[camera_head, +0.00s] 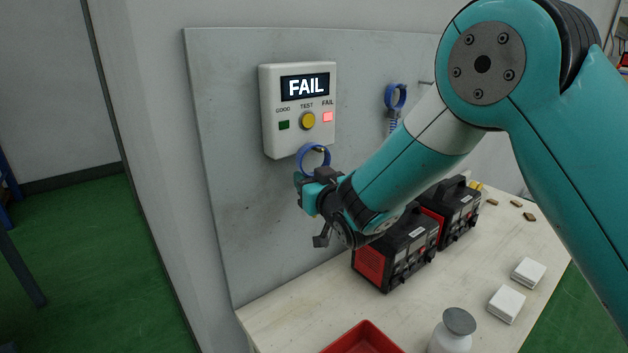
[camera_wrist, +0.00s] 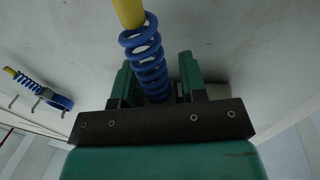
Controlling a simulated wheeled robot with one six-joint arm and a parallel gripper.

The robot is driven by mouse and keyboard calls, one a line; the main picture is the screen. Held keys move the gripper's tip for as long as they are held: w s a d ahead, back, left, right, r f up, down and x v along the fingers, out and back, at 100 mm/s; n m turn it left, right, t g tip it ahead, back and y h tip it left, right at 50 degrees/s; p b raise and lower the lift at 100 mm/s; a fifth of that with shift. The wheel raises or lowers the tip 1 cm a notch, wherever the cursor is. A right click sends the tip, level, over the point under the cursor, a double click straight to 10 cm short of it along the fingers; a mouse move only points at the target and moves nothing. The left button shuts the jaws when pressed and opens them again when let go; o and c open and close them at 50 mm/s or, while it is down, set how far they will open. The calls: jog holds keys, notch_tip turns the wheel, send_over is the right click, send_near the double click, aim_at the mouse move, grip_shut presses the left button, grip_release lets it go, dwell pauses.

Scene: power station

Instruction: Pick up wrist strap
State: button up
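The near wrist strap shows its blue loop (camera_head: 313,157) against the wall panel, just below the tester. Its blue coiled cord (camera_wrist: 147,55) with a yellow end runs between my fingers in the wrist view. My gripper (camera_head: 306,190) is at the panel just under the loop. Its teal fingers (camera_wrist: 160,85) stand apart on either side of the coil, with a gap at the right finger. The loop is hidden in the wrist view. A second wrist strap (camera_head: 395,97) hangs further right, and it also shows in the wrist view (camera_wrist: 42,92) near hooks.
The white tester (camera_head: 299,107) above my gripper reads FAIL with a lit red light. Two black-and-red power units (camera_head: 408,247) stand on the bench (camera_head: 462,273) below. A red tray (camera_head: 362,338), a bottle (camera_head: 452,333) and white boxes (camera_head: 506,304) are nearer the front.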

jog(key=c, duration=0.6)
jog(key=shift+r, duration=0.2)
